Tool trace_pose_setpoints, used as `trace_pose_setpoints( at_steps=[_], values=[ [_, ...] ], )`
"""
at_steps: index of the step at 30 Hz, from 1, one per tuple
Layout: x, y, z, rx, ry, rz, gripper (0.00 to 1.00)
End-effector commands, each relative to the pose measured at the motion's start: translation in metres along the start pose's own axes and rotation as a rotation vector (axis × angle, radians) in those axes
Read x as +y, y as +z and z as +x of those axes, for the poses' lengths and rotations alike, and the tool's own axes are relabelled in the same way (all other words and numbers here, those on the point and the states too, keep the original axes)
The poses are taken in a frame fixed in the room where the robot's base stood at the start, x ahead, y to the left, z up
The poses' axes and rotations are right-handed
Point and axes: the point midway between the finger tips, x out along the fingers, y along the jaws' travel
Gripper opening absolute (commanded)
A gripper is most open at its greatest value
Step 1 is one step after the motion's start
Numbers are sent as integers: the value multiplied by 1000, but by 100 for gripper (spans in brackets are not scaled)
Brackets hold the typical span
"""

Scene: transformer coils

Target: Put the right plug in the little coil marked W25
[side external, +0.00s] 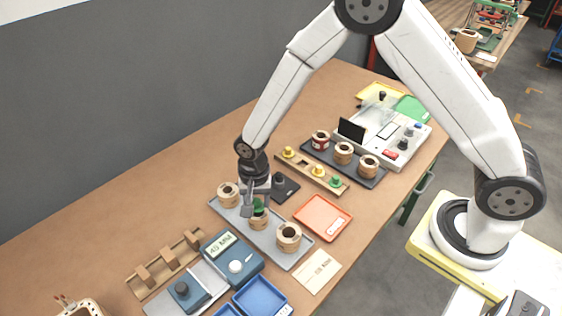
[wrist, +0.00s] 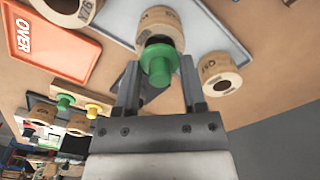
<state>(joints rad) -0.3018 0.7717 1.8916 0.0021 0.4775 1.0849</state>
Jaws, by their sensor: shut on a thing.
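My gripper (side external: 257,201) is shut on a green plug (wrist: 160,64), which shows between its fingers in the wrist view. The plug is at the top of the middle little coil (side external: 258,223) on the grey tray (side external: 234,219); how far it sits in the hole I cannot tell. This coil also shows behind the plug in the wrist view (wrist: 160,22), its marking too small to read surely. Another coil (side external: 228,194) stands at the tray's far end and a larger-looking one (side external: 288,237) at its near end.
A wooden plug rack (side external: 305,168) holds yellow plugs and another green plug (side external: 335,182). A dark tray (side external: 372,181) holds several coils. An orange "OVER" tray (side external: 322,217), a blue meter (side external: 232,255) and a paper card (side external: 317,271) lie close by.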

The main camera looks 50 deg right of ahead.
Motion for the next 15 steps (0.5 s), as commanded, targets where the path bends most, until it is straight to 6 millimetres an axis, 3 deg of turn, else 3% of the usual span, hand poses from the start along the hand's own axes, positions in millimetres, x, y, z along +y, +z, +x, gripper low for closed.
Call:
trace_pose_setpoints(
  at_steps=[15],
  values=[
    [0, 0, 6, 0, 0, 0, 0]
  ],
)
